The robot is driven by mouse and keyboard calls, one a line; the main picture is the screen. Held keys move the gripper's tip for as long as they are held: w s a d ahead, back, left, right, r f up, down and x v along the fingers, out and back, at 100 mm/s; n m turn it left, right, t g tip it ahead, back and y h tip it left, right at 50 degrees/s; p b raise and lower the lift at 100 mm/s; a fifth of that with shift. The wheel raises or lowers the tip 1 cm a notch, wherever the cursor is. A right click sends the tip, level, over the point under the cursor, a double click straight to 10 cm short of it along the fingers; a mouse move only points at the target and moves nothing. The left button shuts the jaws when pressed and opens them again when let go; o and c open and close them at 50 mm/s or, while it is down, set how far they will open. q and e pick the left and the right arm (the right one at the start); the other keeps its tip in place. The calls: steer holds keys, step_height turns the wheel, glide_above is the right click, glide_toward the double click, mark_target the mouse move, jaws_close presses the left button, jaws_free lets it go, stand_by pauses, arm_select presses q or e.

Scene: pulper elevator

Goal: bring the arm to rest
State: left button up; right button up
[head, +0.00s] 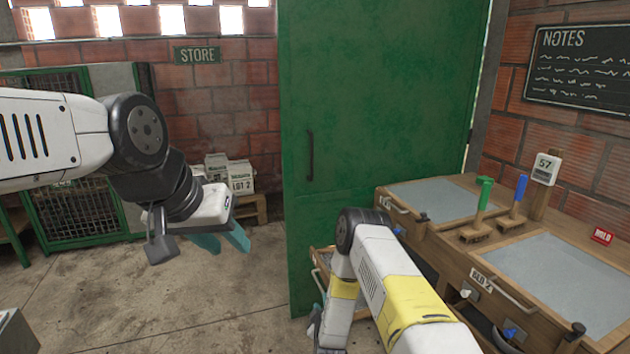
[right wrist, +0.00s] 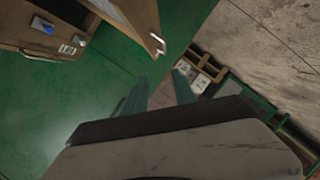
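My left arm comes in from the left in the head view, raised above the floor. Its gripper (head: 226,242) points down and right, with two teal fingers apart and nothing between them. My right arm, white with yellow bands, reaches forward and bends down beside the wooden bench. Its gripper is mostly hidden behind the arm in the head view. In the right wrist view the right gripper (right wrist: 160,80) has its two teal fingers apart and empty, with the green door and floor beyond.
The wooden bench (head: 453,252) stands close on the right, holding a green-handled brush (head: 480,205) and a blue-handled one (head: 517,200). A tall green door (head: 375,120) stands ahead. Boxes (head: 240,177) sit on a pallet at the back. The floor (head: 190,300) at left centre is clear.

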steer(key=w+d+r+m+g+y, duration=0.1)
steer(key=w+r+m, duration=0.15)
steer(key=r, duration=0.95)
steer(key=w+d+r+m+g, duration=0.15)
steer(key=w+r, duration=0.25)
steer(key=r, duration=0.8)
steer(key=s+d+r+g, duration=0.15)
steer(key=s+r, duration=0.35)
steer(key=r, duration=0.6)
steer(key=s+d+r+m+g, duration=0.1)
steer(key=s+d+r+m, duration=0.1)
steer(key=s+r, duration=0.5)
steer(key=s+d+r+m+g, duration=0.1)
steer(key=s+d+r, duration=0.25)
steer(key=s, duration=0.55)
steer(key=s+d+r+m+g, duration=0.1)
steer(key=s, duration=0.8)
steer(key=s+d+r+m+g, duration=0.1)
steer(key=s+r+m, duration=0.1)
steer(key=s, duration=0.8)
steer(key=shift+d, duration=0.25)
